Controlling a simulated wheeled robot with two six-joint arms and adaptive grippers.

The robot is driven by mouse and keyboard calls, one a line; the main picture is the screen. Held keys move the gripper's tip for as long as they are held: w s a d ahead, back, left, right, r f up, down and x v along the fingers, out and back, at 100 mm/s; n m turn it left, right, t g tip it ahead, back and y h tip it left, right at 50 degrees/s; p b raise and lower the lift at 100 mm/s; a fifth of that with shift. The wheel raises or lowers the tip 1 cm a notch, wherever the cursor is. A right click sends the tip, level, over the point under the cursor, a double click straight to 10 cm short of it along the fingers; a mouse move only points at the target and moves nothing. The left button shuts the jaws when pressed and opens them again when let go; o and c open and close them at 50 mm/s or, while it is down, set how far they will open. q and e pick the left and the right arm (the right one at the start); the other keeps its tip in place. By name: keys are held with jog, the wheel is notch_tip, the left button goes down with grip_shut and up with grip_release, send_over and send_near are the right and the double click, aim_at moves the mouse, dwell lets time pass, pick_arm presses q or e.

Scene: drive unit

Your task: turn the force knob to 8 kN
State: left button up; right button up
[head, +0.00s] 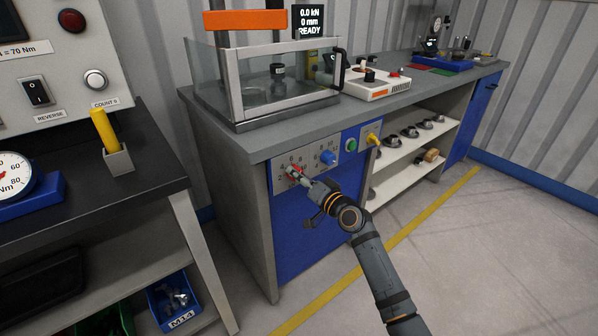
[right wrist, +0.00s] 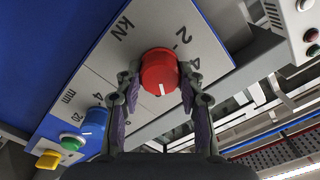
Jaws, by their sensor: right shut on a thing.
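The red force knob (head: 293,170) sits on the grey panel of the press bench, left of a blue knob (head: 327,157). In the right wrist view the red knob (right wrist: 158,68) shows a white pointer line near its lower edge. The marks "kN", 2 and 4 are legible around it; the 8 is not readable. My right gripper (head: 302,176) is shut on the red knob, with one finger on each side of it in the right wrist view (right wrist: 160,80). My left gripper is not in view.
A display (head: 310,20) reads 0.0 kN, 0 mm, READY. A green button (head: 351,145) and a yellow switch (head: 373,138) sit right of the blue knob. A glass-walled press (head: 238,88) stands on the bench above. The floor in front is clear.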

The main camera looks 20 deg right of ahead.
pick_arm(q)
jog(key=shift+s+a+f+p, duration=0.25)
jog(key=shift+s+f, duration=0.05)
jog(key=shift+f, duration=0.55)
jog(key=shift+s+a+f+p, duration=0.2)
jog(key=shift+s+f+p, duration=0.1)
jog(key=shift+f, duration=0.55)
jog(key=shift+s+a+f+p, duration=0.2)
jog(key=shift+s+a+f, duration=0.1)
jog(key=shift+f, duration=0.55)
pick_arm(e)
jog(key=shift+m, duration=1.9)
jog(key=o, duration=1.2)
jog(key=shift+c, duration=0.2)
jog(key=v, duration=1.2)
